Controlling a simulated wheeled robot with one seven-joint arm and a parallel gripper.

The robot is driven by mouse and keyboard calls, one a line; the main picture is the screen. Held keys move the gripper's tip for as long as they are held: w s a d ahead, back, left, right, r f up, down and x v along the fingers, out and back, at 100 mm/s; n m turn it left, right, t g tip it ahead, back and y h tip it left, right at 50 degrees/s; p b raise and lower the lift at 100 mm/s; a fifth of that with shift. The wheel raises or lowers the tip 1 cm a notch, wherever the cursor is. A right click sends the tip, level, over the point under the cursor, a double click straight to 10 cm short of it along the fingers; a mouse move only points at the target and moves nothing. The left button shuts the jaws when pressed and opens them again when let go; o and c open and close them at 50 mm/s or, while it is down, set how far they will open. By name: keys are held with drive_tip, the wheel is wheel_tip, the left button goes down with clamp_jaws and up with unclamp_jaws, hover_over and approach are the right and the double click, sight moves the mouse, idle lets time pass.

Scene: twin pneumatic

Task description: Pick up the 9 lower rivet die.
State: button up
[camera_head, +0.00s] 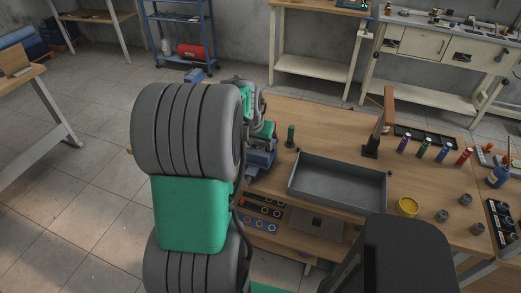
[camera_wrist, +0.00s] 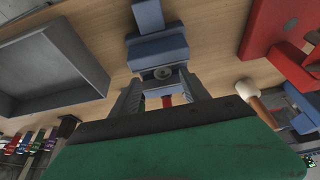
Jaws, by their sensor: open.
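My gripper (camera_wrist: 161,88) is open in the wrist view, its two ribbed fingers apart. Between and just beyond the fingertips is a small round grey part with a dark centre (camera_wrist: 163,73), set at a blue block-like fixture (camera_wrist: 157,50). I cannot tell from its look whether this is the 9 lower rivet die, and I see no number. A small red piece (camera_wrist: 167,99) shows between the fingers. In the head view my arm hides the fingertips; the blue fixture (camera_head: 260,162) stands partly hidden beside my arm at the bench's left end.
A grey open tray (camera_head: 338,182) lies on the wooden bench, also in the wrist view (camera_wrist: 80,50). A dark green upright piece (camera_head: 291,136), a yellow tin (camera_head: 407,207) and several grey cylinders (camera_head: 443,215) stand around it. A mallet (camera_wrist: 248,92) and a red body (camera_wrist: 270,25) flank the wrist view's right.

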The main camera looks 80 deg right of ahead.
sight(260, 149)
drive_tip(key=p+x, duration=0.1)
drive_tip(key=x, duration=0.4)
drive_tip(key=shift+w, duration=0.2)
drive_tip(key=shift+c, duration=0.5)
clamp_jaws()
drive_tip(key=shift+r, duration=0.1)
